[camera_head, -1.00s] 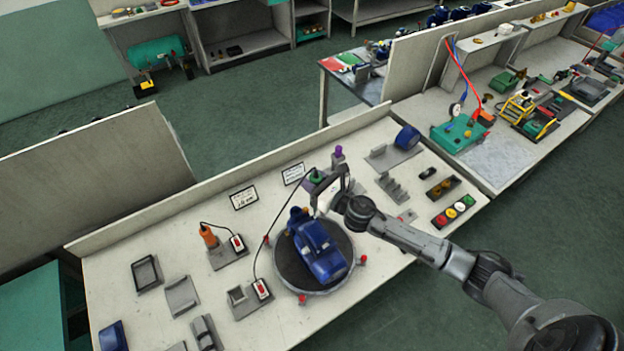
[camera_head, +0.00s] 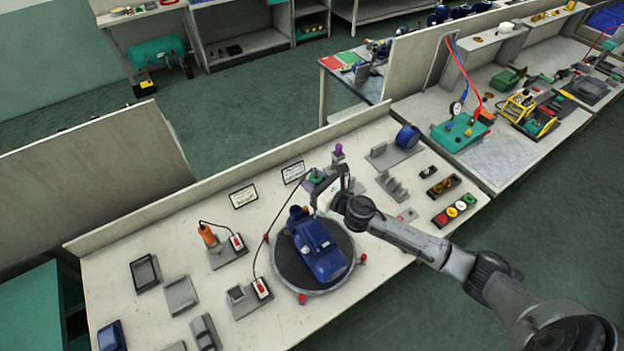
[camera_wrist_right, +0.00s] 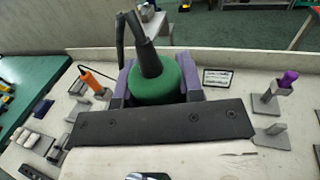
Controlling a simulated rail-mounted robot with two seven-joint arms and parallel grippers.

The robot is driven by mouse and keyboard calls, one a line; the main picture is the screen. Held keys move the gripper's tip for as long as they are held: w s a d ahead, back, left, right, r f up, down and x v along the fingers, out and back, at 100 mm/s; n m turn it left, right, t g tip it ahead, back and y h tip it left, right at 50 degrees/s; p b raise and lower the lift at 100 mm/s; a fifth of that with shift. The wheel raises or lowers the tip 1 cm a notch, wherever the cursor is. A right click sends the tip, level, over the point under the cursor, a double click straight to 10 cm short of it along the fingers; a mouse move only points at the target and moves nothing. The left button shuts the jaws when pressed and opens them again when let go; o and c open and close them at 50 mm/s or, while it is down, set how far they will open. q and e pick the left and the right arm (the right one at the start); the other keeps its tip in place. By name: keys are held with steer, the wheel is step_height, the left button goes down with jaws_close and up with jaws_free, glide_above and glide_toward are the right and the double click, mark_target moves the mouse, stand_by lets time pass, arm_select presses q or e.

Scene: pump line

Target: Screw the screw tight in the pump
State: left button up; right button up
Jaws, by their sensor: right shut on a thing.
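The blue pump (camera_head: 318,248) lies on a round dark turntable (camera_head: 285,270) with red knobs. My right gripper (camera_head: 318,180) is above the table, just behind the pump in the head view. It is shut on a green tool (camera_head: 316,175) with a black cable. In the right wrist view the green tool (camera_wrist_right: 155,82) sits between the two purple-grey fingers of my right gripper (camera_wrist_right: 157,88). The tool's lower end is hidden there by a dark plate. I cannot make out the screw. My left gripper is not in view.
An orange tool (camera_head: 208,236) stands in a holder at left, with a red switch beside it. A purple-topped item (camera_head: 338,151) stands near the back edge. Colored buttons (camera_head: 453,210) and grey holders are at right. The cable runs down beside the turntable.

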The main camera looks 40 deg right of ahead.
steer(key=shift+f, duration=0.25)
stand_by(0.3)
steer(key=shift+f+b, duration=0.2)
steer(key=shift+b, duration=0.1)
stand_by(0.5)
stand_by(0.6)
steer(key=shift+f, duration=0.1)
stand_by(0.5)
steer(key=shift+f, duration=0.15)
stand_by(0.8)
